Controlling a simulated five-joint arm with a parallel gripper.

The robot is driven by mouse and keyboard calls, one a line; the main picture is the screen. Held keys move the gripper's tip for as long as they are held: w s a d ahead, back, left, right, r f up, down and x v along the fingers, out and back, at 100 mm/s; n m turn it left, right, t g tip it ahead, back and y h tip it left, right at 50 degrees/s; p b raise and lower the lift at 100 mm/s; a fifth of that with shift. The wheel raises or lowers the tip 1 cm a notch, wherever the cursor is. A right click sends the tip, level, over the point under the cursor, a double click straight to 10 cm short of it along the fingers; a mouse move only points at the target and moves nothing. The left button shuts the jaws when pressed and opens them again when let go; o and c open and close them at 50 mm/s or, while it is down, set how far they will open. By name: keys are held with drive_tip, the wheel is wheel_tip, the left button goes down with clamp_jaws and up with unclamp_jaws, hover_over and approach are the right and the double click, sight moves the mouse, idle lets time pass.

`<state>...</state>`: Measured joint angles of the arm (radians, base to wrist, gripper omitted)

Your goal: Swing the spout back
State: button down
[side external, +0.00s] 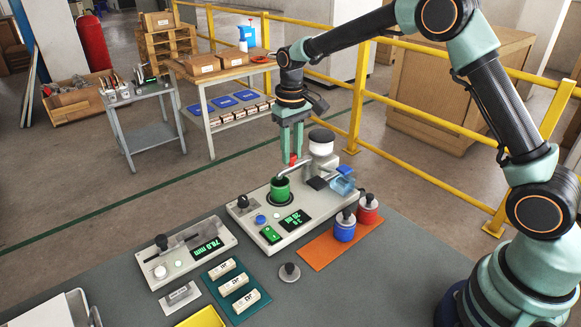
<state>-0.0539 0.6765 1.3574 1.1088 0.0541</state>
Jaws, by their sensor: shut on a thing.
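My gripper (292,155) points straight down over the grey test machine (248,222). It is shut on a small red knob (293,159) at the top of the spout. The spout (298,165) is a bent grey metal tube running left from below a white-topped reservoir (321,140). Its outer end is over or just behind the green cup (280,190), which sits in a dark round seat on the machine. I cannot tell exactly where the tip ends.
An orange mat (318,252) with blue and red containers (345,228) lies right of the machine. A gauge (185,252), a teal tray (234,289) of white pieces and a grey weight (289,272) stand in front. Bare table shows at front right.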

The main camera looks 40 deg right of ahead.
drive_tip(key=shift+w, duration=0.15)
drive_tip(key=shift+w+d, duration=0.25)
drive_tip(key=shift+w, duration=0.35)
drive_tip(key=shift+w+d, duration=0.25)
drive_tip(key=shift+w, duration=0.35)
drive_tip(key=shift+d, duration=0.1)
drive_tip(key=shift+w+d, duration=0.5)
drive_tip(key=shift+d, duration=0.15)
drive_tip(key=shift+f, duration=0.1)
drive_tip(key=c, duration=0.6)
unclamp_jaws()
drive_tip(key=shift+c, duration=0.2)
drive_tip(key=shift+w, duration=0.1)
